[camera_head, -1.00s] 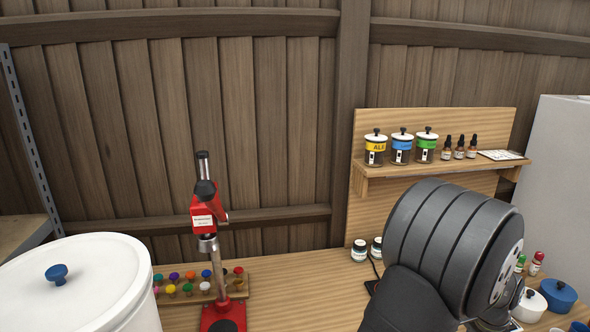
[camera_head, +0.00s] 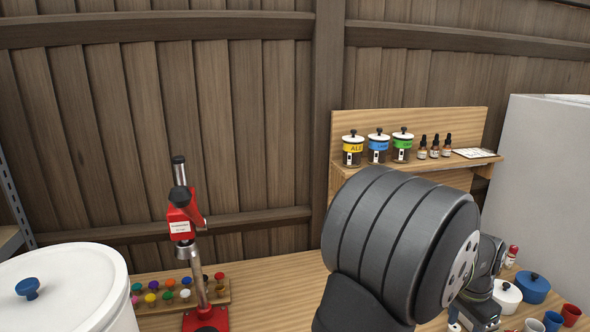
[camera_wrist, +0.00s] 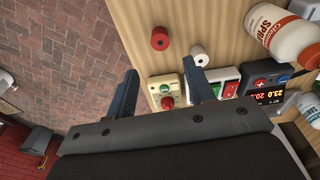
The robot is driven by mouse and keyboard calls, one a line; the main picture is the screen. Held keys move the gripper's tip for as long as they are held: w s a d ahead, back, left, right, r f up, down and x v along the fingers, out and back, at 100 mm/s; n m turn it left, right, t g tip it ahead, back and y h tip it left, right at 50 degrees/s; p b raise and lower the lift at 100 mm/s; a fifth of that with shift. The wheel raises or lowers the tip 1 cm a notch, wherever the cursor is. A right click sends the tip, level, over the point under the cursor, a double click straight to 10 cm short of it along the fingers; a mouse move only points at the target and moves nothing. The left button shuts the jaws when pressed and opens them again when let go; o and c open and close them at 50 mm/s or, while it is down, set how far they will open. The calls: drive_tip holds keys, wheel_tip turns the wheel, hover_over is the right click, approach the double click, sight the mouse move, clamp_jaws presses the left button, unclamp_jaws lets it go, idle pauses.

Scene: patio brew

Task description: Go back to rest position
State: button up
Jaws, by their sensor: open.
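My gripper (camera_wrist: 162,90) shows in the wrist view with its two fingers apart and nothing between them. It hangs above the edge of the wooden worktop (camera_wrist: 140,25). Beyond the fingers is a control box (camera_wrist: 158,84) with a green button and a red button. In the head view my dark arm links cover the middle right of the worktop, and the fingertips are hidden there.
A red bench capper (camera_head: 180,222) stands by a rack of coloured caps (camera_head: 150,300). A large white lidded vessel (camera_head: 75,265) is at left. A shelf (camera_head: 430,166) holds jars and droppers. A spray bottle (camera_wrist: 285,35) and temperature display (camera_wrist: 268,98) are right of the gripper.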

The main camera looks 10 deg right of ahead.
drive_tip(key=f, duration=0.4)
drive_tip(key=d+f, duration=0.1)
drive_tip(key=f, duration=0.6)
drive_tip(key=shift+d+f, duration=0.15)
drive_tip(key=shift+f, duration=0.15)
drive_tip(key=r, duration=0.5)
drive_tip(key=shift+s+r, duration=0.2)
drive_tip(key=shift+s, duration=0.15)
drive_tip(key=s+r, duration=0.6)
drive_tip(key=s, duration=0.4)
drive_tip(key=w+d, duration=0.8)
drive_tip(key=w, duration=0.5)
drive_tip(key=shift+m, duration=0.4)
drive_tip(key=w+f, duration=0.2)
drive_tip(key=w, duration=0.1)
drive_tip(key=w+f, duration=0.3)
drive_tip(key=w, duration=0.1)
drive_tip(key=w+a+f, duration=0.1)
drive_tip(key=w+f, duration=0.2)
drive_tip(key=w, duration=0.1)
drive_tip(key=shift+f, duration=0.15)
drive_tip(key=shift+a+f, duration=0.1)
drive_tip(key=shift+f, duration=0.25)
drive_tip(key=shift+o, duration=0.2)
